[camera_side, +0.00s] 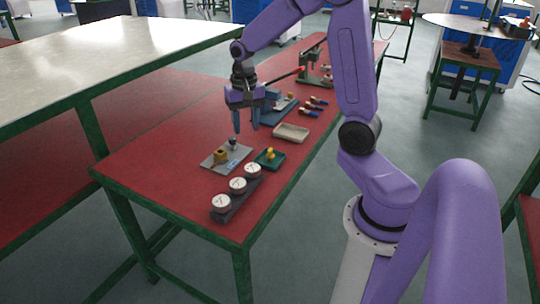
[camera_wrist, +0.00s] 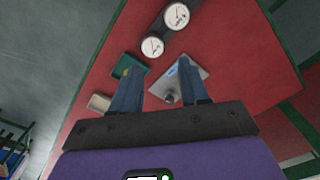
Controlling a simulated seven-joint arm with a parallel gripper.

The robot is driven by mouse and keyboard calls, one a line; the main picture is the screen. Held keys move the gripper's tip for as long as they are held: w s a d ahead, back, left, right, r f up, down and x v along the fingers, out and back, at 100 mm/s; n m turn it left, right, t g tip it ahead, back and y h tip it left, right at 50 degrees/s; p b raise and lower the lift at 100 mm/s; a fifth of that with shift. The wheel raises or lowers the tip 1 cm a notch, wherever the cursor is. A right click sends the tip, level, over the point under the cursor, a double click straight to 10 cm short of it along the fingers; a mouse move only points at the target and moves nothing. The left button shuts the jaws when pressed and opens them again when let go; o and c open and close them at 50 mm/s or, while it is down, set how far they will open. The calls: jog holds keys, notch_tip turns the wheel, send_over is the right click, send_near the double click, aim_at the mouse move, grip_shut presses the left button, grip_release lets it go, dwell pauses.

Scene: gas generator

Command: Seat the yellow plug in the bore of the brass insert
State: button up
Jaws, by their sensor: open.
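The yellow plug (camera_side: 269,152) stands in a small dark green tray (camera_side: 262,162) on the red table. In the wrist view a bit of the yellow plug (camera_wrist: 126,72) shows in the tray (camera_wrist: 117,65), beside the left finger. The brass insert (camera_side: 220,156) sits on a grey plate (camera_side: 236,158) left of the tray. In the wrist view the plate (camera_wrist: 157,88) lies partly behind the right finger, and I cannot make out the insert there. My gripper (camera_side: 246,130) points down above the table, behind the plate, open with nothing between its fingers (camera_wrist: 160,64).
A dark knob (camera_side: 234,142) stands at the plate's back edge. Three white gauges (camera_side: 237,185) sit in a row near the front. The table's front left is clear.

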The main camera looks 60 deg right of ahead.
jog(key=w+d+f+m, duration=0.2)
jog(key=d+m, duration=0.4)
jog(key=d, duration=0.4)
jog(key=m, duration=0.3)
send_near(270, 149)
jog(key=f, duration=0.5)
jog(key=shift+s+f, duration=0.15)
jog(key=shift+s, duration=0.1)
jog(key=shift+w+f, duration=0.15)
jog(key=shift+f, duration=1.2)
jog(key=shift+w+f, duration=0.2)
jog(key=shift+f, duration=1.2)
jog(key=c, duration=0.7)
